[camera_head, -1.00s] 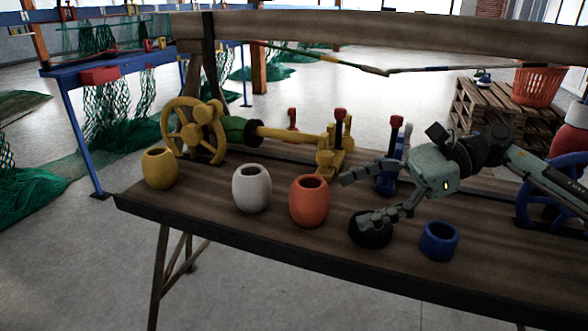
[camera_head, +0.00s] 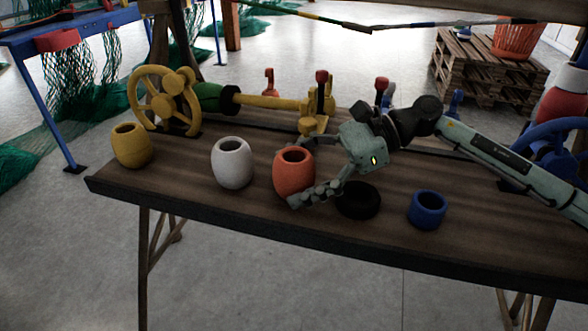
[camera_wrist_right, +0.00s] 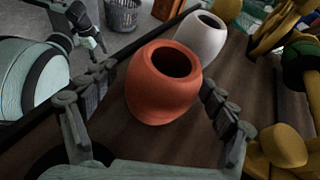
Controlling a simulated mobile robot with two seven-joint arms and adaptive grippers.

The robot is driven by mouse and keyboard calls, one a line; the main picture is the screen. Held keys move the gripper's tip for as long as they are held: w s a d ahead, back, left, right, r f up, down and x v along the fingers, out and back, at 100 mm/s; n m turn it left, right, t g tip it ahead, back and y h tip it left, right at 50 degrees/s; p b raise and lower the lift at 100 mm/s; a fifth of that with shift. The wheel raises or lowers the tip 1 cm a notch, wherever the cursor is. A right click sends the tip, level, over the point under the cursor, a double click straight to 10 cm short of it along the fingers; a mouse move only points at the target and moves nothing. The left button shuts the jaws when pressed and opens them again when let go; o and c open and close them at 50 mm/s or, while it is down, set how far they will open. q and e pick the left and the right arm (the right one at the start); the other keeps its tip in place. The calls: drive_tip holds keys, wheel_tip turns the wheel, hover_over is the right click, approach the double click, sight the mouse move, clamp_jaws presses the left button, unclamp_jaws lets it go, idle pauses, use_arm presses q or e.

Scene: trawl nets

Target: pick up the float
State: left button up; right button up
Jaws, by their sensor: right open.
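An orange barrel-shaped float (camera_head: 294,170) with an open top stands upright on the wooden table. My right gripper (camera_head: 312,178) is open around it, one finger in front; the other is mostly hidden in the head view. In the right wrist view the orange float (camera_wrist_right: 160,100) stands between the two spread fingers of my right gripper (camera_wrist_right: 160,82), with gaps visible on both sides. A white float (camera_head: 232,163) and a yellow float (camera_head: 132,146) stand to its left. Part of what seems my left arm and gripper (camera_wrist_right: 92,38) shows small in the wrist view; its jaws are unclear.
A black ring (camera_head: 358,200) lies just right of the orange float, close to my right gripper. A blue ring-like pot (camera_head: 428,209) stands farther right. A yellow handwheel (camera_head: 165,101) and yellow clamp (camera_head: 318,104) stand behind. The table's front edge (camera_head: 250,222) is close.

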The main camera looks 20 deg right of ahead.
drive_tip(key=shift+c, duration=0.3)
drive_tip(key=c, duration=1.2)
